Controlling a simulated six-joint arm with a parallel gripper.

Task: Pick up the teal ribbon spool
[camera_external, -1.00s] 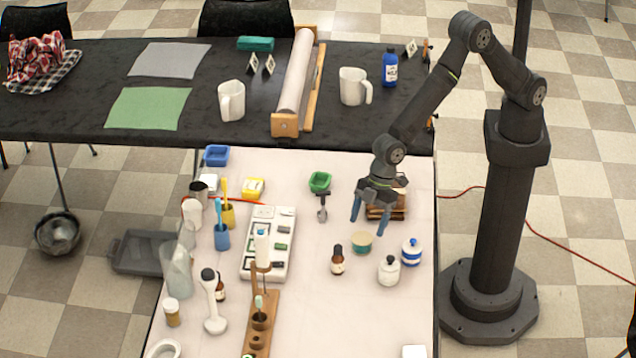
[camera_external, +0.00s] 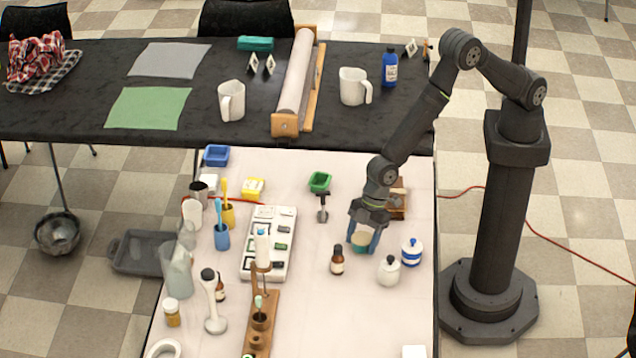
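The teal ribbon spool (camera_external: 361,241) stands on the pale table, a small round piece with a cream top and teal side. My gripper (camera_external: 363,243) is lowered over it, pointing down. Its two blue fingers are apart, one at the left and one at the right of the spool. I cannot tell whether the fingers touch it. The upper part of the spool is partly hidden by my gripper.
A brown dropper bottle (camera_external: 337,261) stands close at the left. A white jar (camera_external: 388,271) and a blue-and-white jar (camera_external: 412,252) stand close at the right. A wooden stack (camera_external: 398,200) is behind my gripper.

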